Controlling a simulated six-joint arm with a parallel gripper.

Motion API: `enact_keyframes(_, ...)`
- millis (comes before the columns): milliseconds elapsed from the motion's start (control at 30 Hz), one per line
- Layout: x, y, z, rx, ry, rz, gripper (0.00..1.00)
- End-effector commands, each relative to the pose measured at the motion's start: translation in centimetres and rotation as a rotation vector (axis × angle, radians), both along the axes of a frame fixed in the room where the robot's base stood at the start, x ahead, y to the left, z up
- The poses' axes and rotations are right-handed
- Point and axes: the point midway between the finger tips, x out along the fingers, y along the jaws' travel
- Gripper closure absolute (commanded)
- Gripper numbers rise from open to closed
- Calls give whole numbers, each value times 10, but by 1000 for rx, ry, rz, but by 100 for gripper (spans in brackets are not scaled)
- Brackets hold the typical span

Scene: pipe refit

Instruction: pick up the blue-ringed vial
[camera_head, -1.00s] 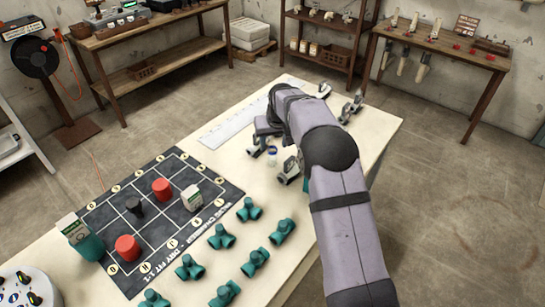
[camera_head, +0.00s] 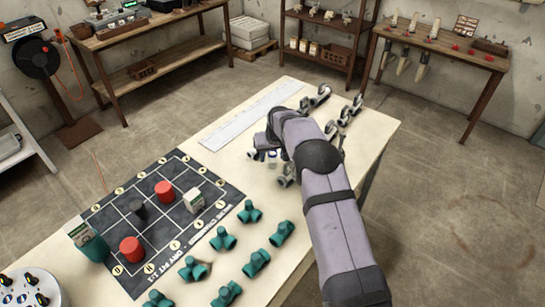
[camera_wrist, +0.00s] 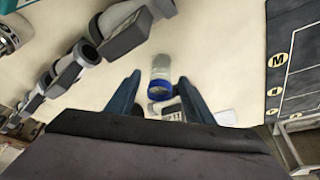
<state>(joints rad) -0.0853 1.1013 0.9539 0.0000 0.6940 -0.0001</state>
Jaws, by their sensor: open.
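The blue-ringed vial (camera_wrist: 159,72) is a small clear, pale cylinder with a blue band at its near end. In the wrist view it lies in line with the gap between my fingers. It also shows, small and partly hidden, beside my gripper in the head view (camera_head: 272,154). My gripper (camera_wrist: 159,84) is open, with one dark finger on each side of the vial's blue end. I see a gap on both sides, but cannot tell how far the tips are above the table.
Grey metal fittings (camera_wrist: 121,32) stand close left of the vial in the wrist view. A dark gridded mat (camera_head: 150,225) holds red and black cylinders. Several teal fittings (camera_head: 256,263) lie in front. A pale ruler (camera_head: 250,117) lies at the back of the table.

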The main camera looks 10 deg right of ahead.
Motion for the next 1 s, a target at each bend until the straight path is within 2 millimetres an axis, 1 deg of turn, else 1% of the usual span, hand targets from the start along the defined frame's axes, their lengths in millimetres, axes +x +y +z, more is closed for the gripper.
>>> enact_keyframes(133,2,0,-5,0,0,0,52)
enact_keyframes(367,2,0,-6,0,-1,0,52)
enact_keyframes(467,2,0,-6,0,-1,0,74)
enact_keyframes(500,2,0,-6,0,0,0,83)
enact_keyframes(567,2,0,-6,0,0,0,96)
enact_keyframes(867,3,0,-5,0,-1,0,96)
enact_keyframes(1000,3,0,4,0,-3,0,96)
